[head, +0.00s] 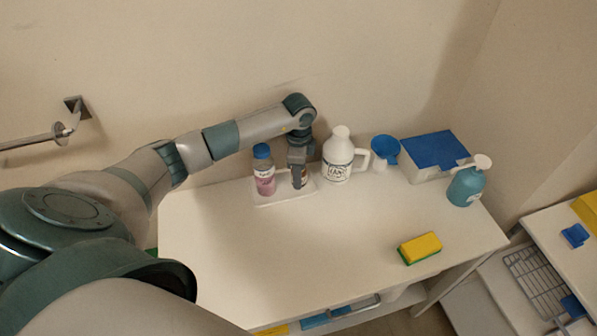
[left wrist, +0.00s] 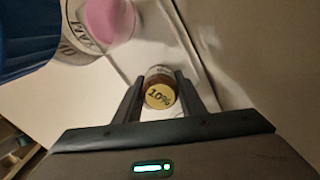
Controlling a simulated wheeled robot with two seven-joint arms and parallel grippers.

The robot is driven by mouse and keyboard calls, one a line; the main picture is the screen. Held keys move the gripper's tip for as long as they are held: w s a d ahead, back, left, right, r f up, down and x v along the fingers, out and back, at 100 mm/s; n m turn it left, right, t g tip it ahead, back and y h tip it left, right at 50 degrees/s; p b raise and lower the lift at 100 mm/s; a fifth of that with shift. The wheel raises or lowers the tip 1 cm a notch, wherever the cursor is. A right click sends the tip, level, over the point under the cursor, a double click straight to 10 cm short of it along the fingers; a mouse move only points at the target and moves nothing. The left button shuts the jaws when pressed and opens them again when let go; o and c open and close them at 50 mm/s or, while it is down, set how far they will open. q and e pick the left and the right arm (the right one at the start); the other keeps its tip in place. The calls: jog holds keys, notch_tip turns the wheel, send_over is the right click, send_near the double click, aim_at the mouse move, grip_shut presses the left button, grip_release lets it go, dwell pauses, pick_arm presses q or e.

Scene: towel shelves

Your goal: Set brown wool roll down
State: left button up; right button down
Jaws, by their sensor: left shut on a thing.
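My left gripper (head: 298,172) points down over a white tray (head: 270,200) at the back of the white table and is shut on a small brown bottle (head: 304,180). In the left wrist view the bottle (left wrist: 160,92) sits between the two fingers, its yellowish round end marked "10%". It looks upright at the right part of the tray; I cannot tell whether its base touches the tray. The fingers hide much of it in the head view. No brown wool roll is recognisable. My right gripper is not in view.
A blue-capped bottle with pink liquid (head: 264,175) stands close left on the tray. A yellow sponge (head: 420,246) lies in front. The table's front left is clear.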

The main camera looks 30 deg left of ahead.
pick_arm(q)
jog(key=shift+f, duration=0.1)
jog(key=o, duration=1)
jog(key=shift+o, duration=0.2)
jog(key=shift+r+b, duration=0.3)
jog(key=shift+r, duration=0.45)
notch_tip(320, 180, up, 9)
jog(key=b, duration=0.3)
jog(key=shift+r, duration=0.85)
